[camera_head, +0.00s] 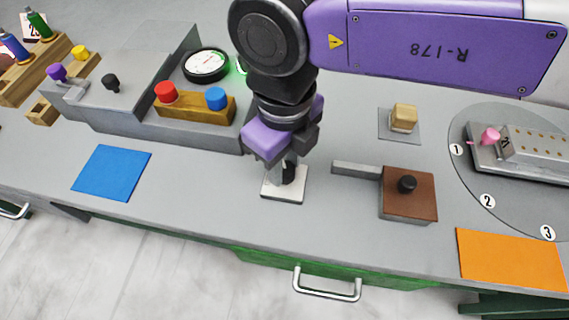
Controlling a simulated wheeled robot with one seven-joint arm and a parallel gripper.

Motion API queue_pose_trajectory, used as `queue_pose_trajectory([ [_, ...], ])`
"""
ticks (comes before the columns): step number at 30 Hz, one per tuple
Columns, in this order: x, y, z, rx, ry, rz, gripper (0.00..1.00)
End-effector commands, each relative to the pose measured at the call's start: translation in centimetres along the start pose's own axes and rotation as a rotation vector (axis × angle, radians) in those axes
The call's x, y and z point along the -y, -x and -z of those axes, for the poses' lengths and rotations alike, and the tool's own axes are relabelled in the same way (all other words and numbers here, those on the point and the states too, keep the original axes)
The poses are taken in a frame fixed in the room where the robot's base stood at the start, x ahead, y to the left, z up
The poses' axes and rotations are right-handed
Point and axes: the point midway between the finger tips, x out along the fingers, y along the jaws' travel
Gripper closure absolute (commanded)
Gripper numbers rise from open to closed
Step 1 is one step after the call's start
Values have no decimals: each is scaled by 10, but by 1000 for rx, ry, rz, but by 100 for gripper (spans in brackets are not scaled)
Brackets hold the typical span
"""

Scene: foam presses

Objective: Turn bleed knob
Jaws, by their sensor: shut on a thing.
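My gripper (287,172) points down over a small white plate (272,189) on the grey bench. It is shut on a dark knob (289,173) that stands on this plate. The fingers and the purple gripper body hide much of the knob, so its turn angle cannot be told. A round dial gauge (206,65) with a green glow at its right edge stands behind and to the left of the gripper.
Left are a wooden block with a red knob (165,92) and a blue knob (215,98), and a blue mat (112,172). Right are a brown block with a black knob (407,184), a tan cube (404,117), a numbered disc (470,184) and an orange mat (510,259).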

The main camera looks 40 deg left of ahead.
Motion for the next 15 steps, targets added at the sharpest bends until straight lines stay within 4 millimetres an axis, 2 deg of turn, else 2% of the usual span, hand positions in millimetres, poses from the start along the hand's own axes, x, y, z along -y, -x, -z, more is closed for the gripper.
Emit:
queue_pose_trajectory([
  [15, 0, -1, 0, 1, 488, 1, 100],
])
